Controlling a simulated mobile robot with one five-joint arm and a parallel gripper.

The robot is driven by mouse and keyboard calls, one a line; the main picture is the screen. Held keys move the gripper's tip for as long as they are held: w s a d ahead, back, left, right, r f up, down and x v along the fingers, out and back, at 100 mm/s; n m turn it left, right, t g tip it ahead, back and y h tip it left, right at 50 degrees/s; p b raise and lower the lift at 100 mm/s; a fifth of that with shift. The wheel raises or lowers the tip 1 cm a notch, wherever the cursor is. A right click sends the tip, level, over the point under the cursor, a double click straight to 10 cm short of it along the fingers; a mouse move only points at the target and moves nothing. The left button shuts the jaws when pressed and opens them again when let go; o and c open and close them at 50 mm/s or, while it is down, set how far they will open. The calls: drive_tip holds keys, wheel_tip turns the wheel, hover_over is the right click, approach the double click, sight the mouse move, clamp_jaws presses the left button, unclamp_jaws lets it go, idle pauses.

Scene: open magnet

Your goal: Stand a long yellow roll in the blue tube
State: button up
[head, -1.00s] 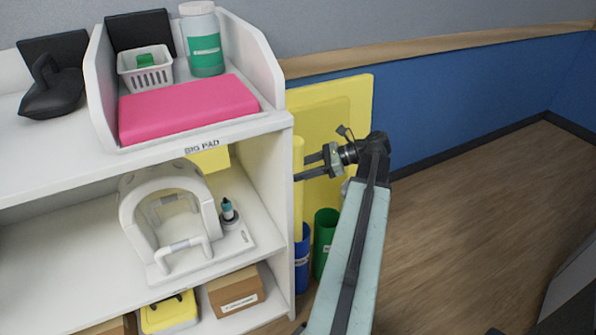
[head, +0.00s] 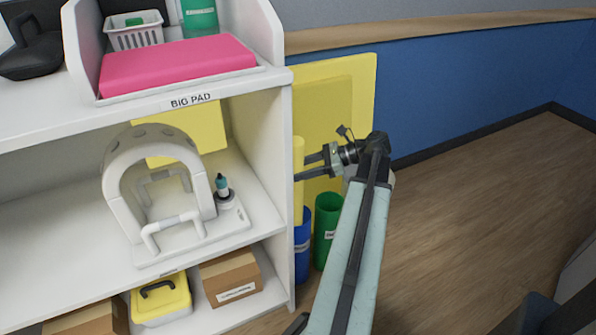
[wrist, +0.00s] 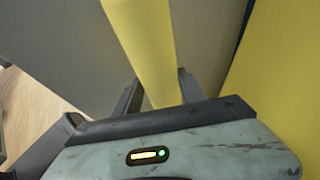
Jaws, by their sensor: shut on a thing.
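The long yellow roll (head: 298,208) stands roughly upright beside the shelf's right side wall. My gripper (head: 299,167) is shut on it, with one finger on each side in the wrist view (wrist: 157,90). The blue tube (head: 303,262) stands on the floor against the shelf end, below my gripper. The roll's lower part meets the tube's mouth in the head view. I cannot tell whether its hidden lower end is inside the tube or behind its rim.
A green tube (head: 326,232) stands just right of the blue one. Yellow panels (head: 345,105) lean on the wall behind my gripper. The white shelf (head: 265,140) is close on the left, holding a pink pad (head: 178,66). Open wooden floor (head: 480,200) lies to the right.

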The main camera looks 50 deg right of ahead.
wheel_tip(320, 180, down, 4)
drive_tip(key=b, duration=0.3)
drive_tip(key=shift+r, duration=0.1)
drive_tip(key=o, duration=1.5)
drive_tip(key=p+v, duration=0.3)
drive_tip(key=v, duration=0.4)
drive_tip(key=shift+s+d+r, duration=0.15)
drive_tip(key=shift+s+d, duration=0.1)
drive_tip(key=shift+s, duration=0.05)
